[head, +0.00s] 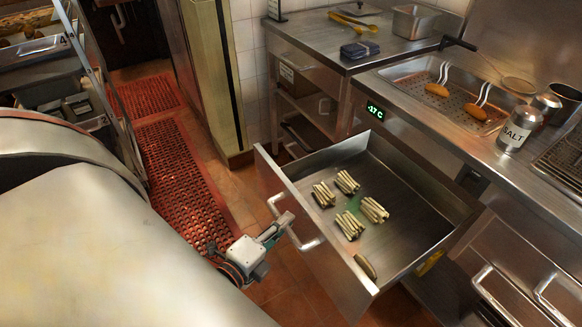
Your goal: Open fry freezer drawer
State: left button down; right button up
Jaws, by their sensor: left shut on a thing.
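The fry freezer drawer (420,247) is pulled well out from under the steel counter. Several bundles of pale fries (373,209) lie on its floor, with a brownish piece (365,266) near the front corner. A display reading about -17 C (375,111) is on the counter edge above it. My left gripper (286,221) is at the bar handle (308,244) on the drawer's front and is shut on it. My right gripper is not in view.
Closed drawers with handles (490,290) are at lower right. Red mats (180,185) and tiled floor lie left of the drawer.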

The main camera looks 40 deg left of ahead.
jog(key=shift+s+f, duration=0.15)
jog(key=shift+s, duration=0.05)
pick_arm(q)
jog(key=c, duration=2)
grip_release()
jog(key=shift+c, duration=0.2)
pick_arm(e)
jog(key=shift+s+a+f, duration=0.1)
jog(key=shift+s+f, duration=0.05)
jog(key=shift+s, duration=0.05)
pick_arm(q)
jog(key=shift+r, duration=0.1)
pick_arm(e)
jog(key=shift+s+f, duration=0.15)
